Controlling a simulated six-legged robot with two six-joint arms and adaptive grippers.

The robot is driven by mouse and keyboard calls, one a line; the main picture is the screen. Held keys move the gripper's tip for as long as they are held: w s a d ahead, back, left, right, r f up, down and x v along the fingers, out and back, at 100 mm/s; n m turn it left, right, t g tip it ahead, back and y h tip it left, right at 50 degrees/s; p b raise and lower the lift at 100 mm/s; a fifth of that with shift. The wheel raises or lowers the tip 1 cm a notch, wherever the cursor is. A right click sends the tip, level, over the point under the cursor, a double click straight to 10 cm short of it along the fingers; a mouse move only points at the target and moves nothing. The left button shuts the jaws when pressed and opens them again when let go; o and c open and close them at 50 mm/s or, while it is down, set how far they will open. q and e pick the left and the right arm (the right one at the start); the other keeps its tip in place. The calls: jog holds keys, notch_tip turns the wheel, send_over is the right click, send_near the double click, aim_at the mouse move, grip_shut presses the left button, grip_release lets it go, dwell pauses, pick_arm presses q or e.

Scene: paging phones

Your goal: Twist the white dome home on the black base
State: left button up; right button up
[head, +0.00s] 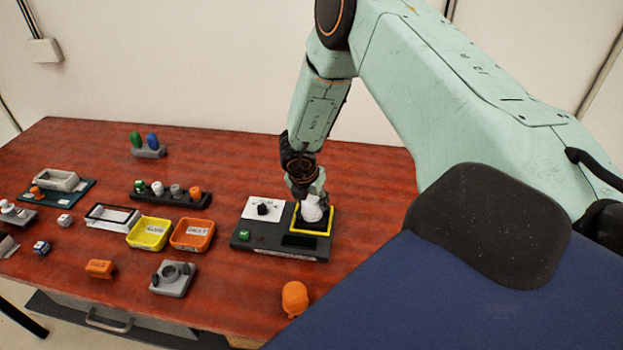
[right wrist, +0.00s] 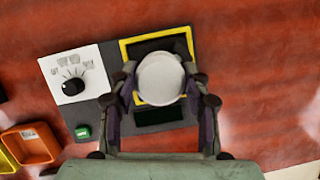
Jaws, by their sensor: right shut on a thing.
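The white dome (head: 312,211) is over the yellow-edged black square (head: 297,224) on the dark grey console. My right gripper (head: 309,197) points down at it from above. In the right wrist view the dome (right wrist: 162,78) sits between the two fingers of my right gripper (right wrist: 163,88), which are shut on its sides. The dome looks upright. A separate black base under the dome is hidden, and I cannot tell how the dome seats there. My left gripper is not in view.
The console (head: 262,243) also carries a white card with a black knob (head: 264,208) and a green button (head: 244,235). Yellow (head: 149,234) and orange (head: 193,235) trays stand to the left. An orange rounded object (head: 295,299) lies near the front edge. The table right of the console is clear.

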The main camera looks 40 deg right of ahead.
jog(key=o, duration=1)
jog(key=shift+d+f, duration=0.1)
jog(key=shift+o, duration=0.7)
jog(key=shift+o, duration=0.5)
jog(key=shift+o, duration=1.1)
jog(key=shift+p+v, duration=0.45)
jog(key=shift+v, duration=0.35)
jog(key=shift+p+v, duration=1.2)
jog(key=shift+v, duration=1.1)
jog(key=shift+f, duration=0.15)
